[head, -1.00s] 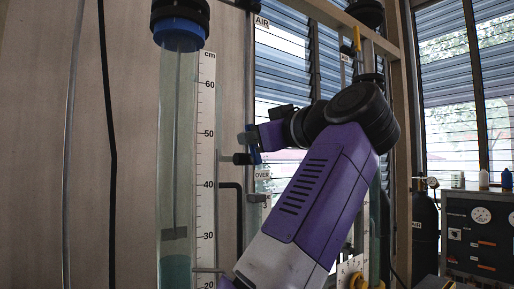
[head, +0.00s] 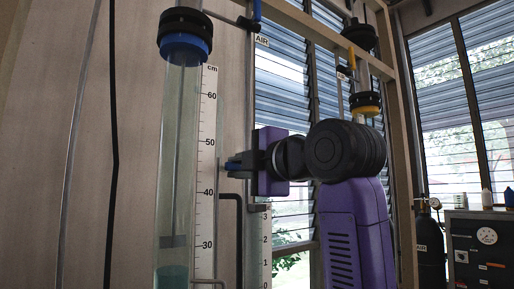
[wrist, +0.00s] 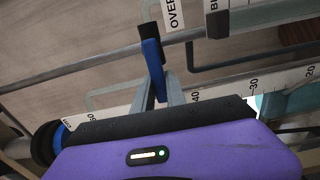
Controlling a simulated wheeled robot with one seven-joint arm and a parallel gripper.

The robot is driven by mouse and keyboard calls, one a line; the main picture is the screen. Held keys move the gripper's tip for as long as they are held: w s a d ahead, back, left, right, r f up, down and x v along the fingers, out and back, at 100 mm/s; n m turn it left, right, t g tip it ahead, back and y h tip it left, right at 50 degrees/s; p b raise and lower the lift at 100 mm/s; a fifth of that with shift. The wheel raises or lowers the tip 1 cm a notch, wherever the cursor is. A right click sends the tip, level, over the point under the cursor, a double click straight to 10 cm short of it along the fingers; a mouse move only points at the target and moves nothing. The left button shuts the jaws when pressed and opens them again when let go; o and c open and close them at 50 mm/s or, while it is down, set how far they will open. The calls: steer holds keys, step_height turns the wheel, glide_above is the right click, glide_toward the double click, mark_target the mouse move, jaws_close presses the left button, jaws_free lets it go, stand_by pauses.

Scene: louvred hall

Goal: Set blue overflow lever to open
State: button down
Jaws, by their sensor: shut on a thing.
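The blue overflow lever (wrist: 153,56) shows in the wrist view, its blue handle crossing a grey pipe next to a label that reads OVER. Its lower end lies between the fingers of my gripper (wrist: 158,92), which is shut on it. In the head view my gripper (head: 236,164) reaches left from its purple palm, beside the ruler between the 40 and 50 marks. There the dark fingers and palm hide most of the lever and the OVER label.
A clear column (head: 180,120) with a blue collar and a ruler (head: 207,115) stand left of my gripper. A black bent pipe (head: 238,215) runs just below it. Another blue lever (head: 257,10), labelled AIR, is above. A yellow lever (head: 351,58) is at upper right. Louvred windows lie behind.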

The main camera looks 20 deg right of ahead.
steer(key=c, duration=1.3)
jaws_free()
steer(key=shift+b+v, duration=0.5)
steer(key=shift+v, duration=3)
